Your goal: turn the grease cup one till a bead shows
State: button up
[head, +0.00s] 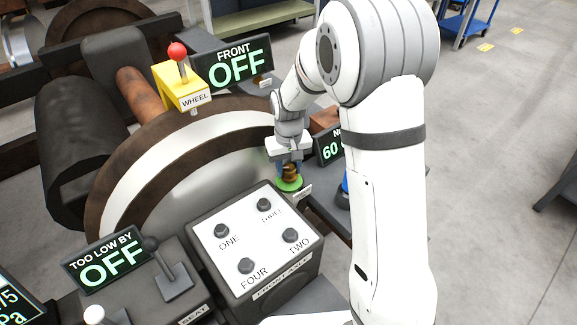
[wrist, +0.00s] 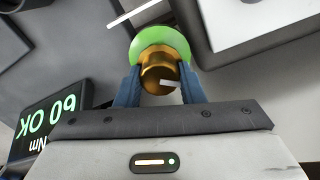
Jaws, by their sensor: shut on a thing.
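The grease cup (wrist: 160,72) is a brass-coloured cap with a pale mark on its face, set against a bright green disc (wrist: 160,37). In the head view the cup (head: 289,172) sits low on its green base, just behind the button box. My gripper (wrist: 160,88) has its blue fingers on either side of the brass cup and is shut on it. In the head view my gripper (head: 289,163) points down onto the cup. I see no clear bead in either view; the fingers and my arm hide part of the cup.
A button box (head: 256,236) marked ONE to FOUR stands in front of the cup. A display reading 60 OK (head: 330,147) is close on the right. A FRONT OFF display (head: 238,67) and a yellow WHEEL lever (head: 181,87) stand behind. Open floor lies right.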

aim_at(289, 166)
jog(key=o, duration=1)
notch_tip(289, 166, up, 8)
jog(key=shift+f+p, duration=0.15)
jog(key=shift+p, duration=0.3)
